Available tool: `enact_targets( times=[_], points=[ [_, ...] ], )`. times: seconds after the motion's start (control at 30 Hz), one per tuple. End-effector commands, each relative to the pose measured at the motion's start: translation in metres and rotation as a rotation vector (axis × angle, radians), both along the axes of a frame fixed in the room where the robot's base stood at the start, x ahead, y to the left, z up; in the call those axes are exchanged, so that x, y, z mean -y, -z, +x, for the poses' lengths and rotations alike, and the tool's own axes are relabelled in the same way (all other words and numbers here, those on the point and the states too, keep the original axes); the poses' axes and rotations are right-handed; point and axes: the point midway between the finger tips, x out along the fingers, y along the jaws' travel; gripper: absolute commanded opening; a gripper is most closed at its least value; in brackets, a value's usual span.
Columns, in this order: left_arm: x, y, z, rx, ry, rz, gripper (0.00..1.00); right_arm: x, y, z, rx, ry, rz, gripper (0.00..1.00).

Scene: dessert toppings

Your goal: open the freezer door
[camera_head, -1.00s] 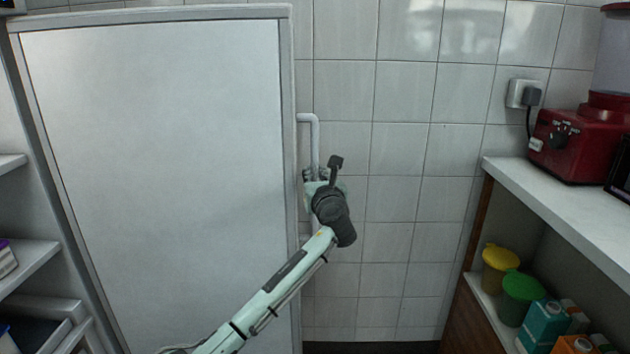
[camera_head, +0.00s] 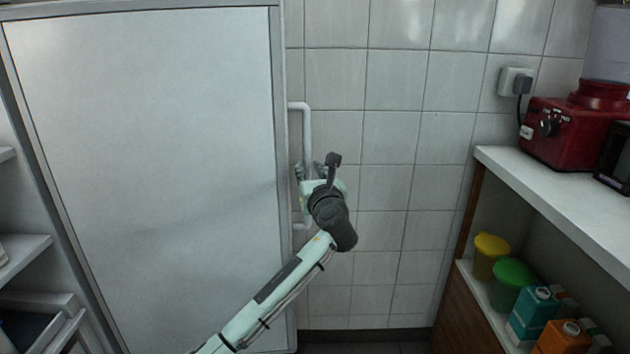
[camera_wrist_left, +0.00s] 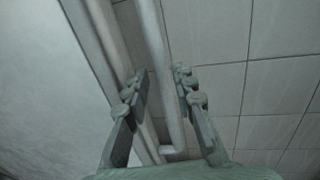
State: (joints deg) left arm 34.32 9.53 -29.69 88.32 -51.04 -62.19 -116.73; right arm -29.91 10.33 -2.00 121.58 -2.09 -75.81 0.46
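The freezer door (camera_head: 150,170) is a large pale panel with a grey frame, filling the left of the head view; it looks shut. Its white vertical bar handle (camera_head: 307,130) stands off the door's right edge. My left gripper (camera_head: 311,170) is at the handle's middle to lower part, with its fingers partly hidden by my wrist. In the left wrist view the handle (camera_wrist_left: 152,40) runs between the two spread fingers of my left gripper (camera_wrist_left: 160,76), with gaps visible beside it. My right gripper is not in view.
A tiled wall (camera_head: 390,140) lies right of the freezer. A white counter (camera_head: 560,195) at right carries a red appliance (camera_head: 568,130); yellow and green containers and cartons stand on the shelf below. Open shelves (camera_head: 25,255) are at far left.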

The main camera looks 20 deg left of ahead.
Motion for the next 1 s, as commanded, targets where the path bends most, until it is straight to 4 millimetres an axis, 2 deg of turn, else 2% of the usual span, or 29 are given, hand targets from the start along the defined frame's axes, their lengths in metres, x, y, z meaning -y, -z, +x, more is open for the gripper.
enact_targets(
  times=[0.1, 0.33, 0.5, 0.8, 0.87, 0.93, 1.0],
  points=[
    [0.013, 0.001, -0.025, -0.001, 0.002, 0.000, 0.26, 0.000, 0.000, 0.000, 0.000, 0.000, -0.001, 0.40],
    [0.030, 0.000, -0.057, -0.001, 0.000, 0.000, 0.26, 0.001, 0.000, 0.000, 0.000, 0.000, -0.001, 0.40],
    [0.034, 0.000, -0.066, 0.000, 0.000, 0.000, 0.26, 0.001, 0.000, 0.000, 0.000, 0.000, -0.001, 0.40],
    [0.034, 0.001, -0.066, -0.001, 0.000, -0.004, 0.26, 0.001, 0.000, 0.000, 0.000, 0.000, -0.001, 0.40],
    [0.032, 0.008, -0.068, -0.006, -0.001, -0.031, 0.26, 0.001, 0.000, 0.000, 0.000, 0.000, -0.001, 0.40],
    [0.027, 0.028, -0.072, -0.016, -0.005, -0.113, 0.26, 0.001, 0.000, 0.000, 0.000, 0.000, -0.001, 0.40],
    [0.019, 0.061, -0.082, -0.031, -0.018, -0.256, 0.26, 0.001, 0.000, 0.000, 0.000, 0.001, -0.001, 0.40]
  ],
)
